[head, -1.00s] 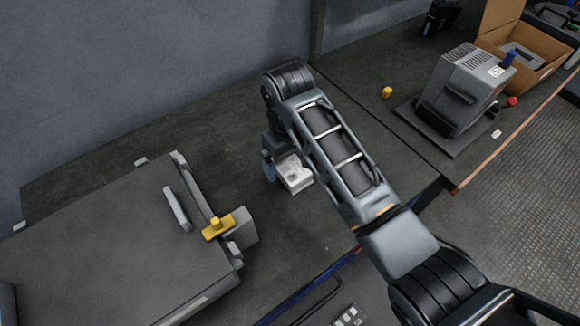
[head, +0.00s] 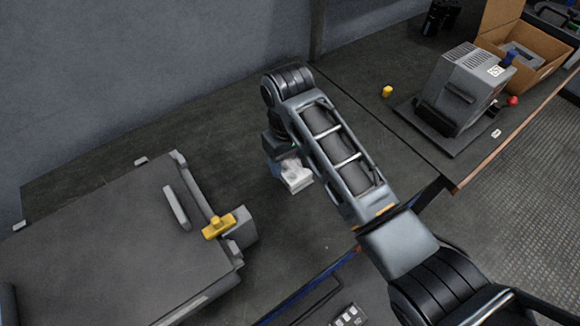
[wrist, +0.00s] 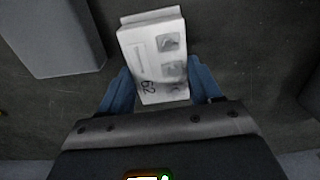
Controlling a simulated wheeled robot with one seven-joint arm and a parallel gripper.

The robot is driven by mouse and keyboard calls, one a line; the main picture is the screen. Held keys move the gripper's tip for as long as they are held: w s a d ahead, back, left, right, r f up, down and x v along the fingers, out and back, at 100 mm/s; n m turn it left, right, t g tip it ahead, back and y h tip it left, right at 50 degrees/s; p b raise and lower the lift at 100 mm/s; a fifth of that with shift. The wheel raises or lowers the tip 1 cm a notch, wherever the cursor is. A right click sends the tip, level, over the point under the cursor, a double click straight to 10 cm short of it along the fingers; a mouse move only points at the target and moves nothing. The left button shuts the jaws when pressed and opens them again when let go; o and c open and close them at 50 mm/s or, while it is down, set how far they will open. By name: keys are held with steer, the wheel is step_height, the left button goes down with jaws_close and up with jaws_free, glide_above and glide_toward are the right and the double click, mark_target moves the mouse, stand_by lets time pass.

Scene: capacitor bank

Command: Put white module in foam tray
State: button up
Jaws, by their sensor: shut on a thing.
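The white module (head: 297,180) is a small pale block at the bench's middle, partly hidden by my arm in the head view. In the head view my gripper (head: 277,168) is mostly behind my arm. I cannot tell whether the module touches the bench. I cannot identify a foam tray with certainty.
A large grey case (head: 95,245) with a yellow latch (head: 218,226) lies left. A grey device (head: 462,88) stands right, near a yellow knob (head: 387,91). An open cardboard box (head: 545,72) with a grey insert is behind it. Bench around the module is clear.

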steer(key=shift+c, duration=0.7)
steer(key=shift+r, duration=0.15)
